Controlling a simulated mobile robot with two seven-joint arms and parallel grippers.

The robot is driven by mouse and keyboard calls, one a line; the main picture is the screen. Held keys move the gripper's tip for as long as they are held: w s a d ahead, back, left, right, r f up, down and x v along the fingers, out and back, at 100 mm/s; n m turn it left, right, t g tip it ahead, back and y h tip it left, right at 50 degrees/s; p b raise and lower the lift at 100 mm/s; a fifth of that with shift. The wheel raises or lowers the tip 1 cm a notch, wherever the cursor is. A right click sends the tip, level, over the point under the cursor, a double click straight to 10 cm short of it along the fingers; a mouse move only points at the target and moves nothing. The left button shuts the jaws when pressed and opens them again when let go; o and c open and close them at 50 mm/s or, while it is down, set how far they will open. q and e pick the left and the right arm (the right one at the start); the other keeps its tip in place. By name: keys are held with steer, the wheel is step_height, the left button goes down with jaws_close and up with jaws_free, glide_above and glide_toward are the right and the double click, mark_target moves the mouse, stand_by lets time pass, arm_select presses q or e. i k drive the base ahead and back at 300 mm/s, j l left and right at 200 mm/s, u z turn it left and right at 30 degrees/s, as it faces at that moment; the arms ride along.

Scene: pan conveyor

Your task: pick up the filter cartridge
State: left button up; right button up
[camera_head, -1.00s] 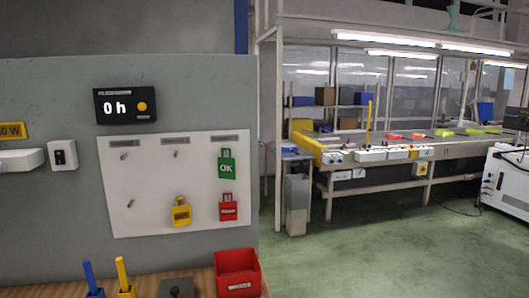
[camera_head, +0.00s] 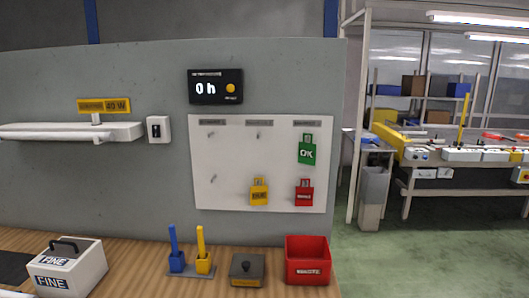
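A white box (camera_head: 68,272) with a dark handle on top and "FINE" labels on its sides stands on the wooden bench (camera_head: 135,285) at the lower left. It may be the filter cartridge; no label reads as such. Neither of my grippers is in view, and nothing is seen touching the box.
To the right on the bench stand blue and yellow sticks (camera_head: 174,248) in a holder, a dark lidded block (camera_head: 247,270) and a red bin (camera_head: 307,262). Behind rises a grey wall with a tag board (camera_head: 225,165), a display (camera_head: 216,87) and a lamp (camera_head: 70,133).

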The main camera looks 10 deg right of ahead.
mark_target(71, 267)
steer(key=j+z, duration=0.75)
steer(key=z, duration=0.25)
steer(key=k+j+z, duration=0.1)
steer(key=j, duration=0.25)
steer(key=k+j+z, duration=0.1)
steer(key=j, duration=0.2)
steer(key=k+j+z, duration=0.1)
steer(key=j, duration=0.25)
steer(key=k, duration=0.1)
